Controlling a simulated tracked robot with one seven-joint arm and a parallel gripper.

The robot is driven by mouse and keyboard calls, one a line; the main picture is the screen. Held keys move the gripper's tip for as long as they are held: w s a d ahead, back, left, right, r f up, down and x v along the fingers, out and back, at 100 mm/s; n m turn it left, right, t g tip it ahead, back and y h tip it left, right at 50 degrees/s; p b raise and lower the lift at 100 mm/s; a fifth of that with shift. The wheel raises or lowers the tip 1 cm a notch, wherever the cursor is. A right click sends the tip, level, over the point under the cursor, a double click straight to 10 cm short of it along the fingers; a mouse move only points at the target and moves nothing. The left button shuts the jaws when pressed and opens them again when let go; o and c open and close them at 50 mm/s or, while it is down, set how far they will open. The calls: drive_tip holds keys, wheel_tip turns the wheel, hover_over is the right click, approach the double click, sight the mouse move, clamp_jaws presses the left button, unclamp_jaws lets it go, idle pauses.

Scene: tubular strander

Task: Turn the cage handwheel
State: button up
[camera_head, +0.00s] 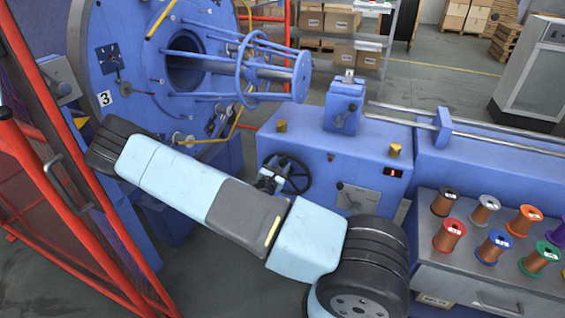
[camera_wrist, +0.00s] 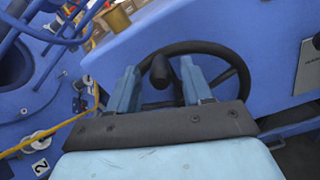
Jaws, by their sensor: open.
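The black cage handwheel (camera_head: 307,176) is on the front of the blue machine housing, partly hidden by my arm in the head view. In the wrist view its spoked rim (camera_wrist: 237,68) fills the space beyond my fingers. A black handle knob (camera_wrist: 159,72) sticks out from the wheel toward the camera. My gripper (camera_wrist: 158,68) is open, with one finger left of the knob and one right of it. Gaps show on both sides of the knob. In the head view my gripper (camera_head: 268,180) is at the wheel's left side.
The large blue strander disc (camera_head: 120,30) with its rods stands at the left. A red guard frame (camera_head: 70,165) is close to my arm. A bench with several copper spools (camera_head: 448,234) is at the right. A small plate (camera_head: 358,199) sits right of the wheel.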

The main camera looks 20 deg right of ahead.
drive_tip(key=shift+x, duration=1.25)
clamp_jaws()
